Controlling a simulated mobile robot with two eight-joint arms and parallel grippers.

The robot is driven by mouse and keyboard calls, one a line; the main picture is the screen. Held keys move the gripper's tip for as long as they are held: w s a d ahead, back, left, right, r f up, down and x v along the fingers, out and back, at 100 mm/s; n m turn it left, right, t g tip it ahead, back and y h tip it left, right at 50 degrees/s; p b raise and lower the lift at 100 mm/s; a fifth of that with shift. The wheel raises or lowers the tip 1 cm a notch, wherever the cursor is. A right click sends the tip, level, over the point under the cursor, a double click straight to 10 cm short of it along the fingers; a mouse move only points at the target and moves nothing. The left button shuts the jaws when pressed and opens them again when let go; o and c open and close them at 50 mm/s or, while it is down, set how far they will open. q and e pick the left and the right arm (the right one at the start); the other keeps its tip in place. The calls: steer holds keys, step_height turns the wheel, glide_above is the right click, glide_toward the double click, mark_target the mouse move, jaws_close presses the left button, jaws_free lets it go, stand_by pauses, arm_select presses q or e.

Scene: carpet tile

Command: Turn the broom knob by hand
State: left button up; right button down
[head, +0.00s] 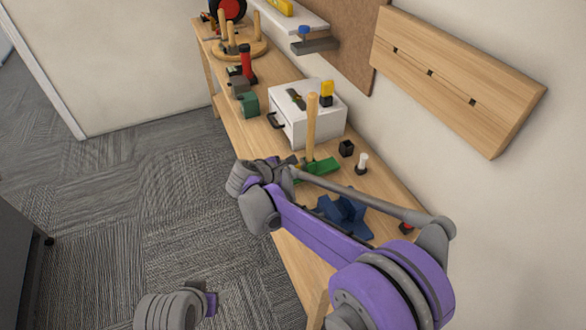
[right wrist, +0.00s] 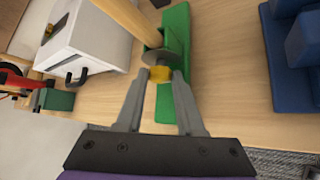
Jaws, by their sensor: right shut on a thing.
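The broom shows a wooden handle (head: 311,122) standing up from a green base (head: 322,168) on the bench. In the right wrist view, the handle (right wrist: 127,20) leans across the top beside the green piece (right wrist: 176,60). A small yellow knob (right wrist: 160,74) with a grey disc behind it sits on the green piece. My right gripper (right wrist: 160,84) is shut on the knob, one finger on each side.
A white drawer box (head: 315,125) stands behind the broom. A blue block (head: 342,212), a black cube (head: 346,148) and a white-topped peg (head: 361,163) are close by. More tools line the far bench. A wooden board (head: 452,78) hangs on the wall.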

steer(key=c, duration=0.5)
jaws_free()
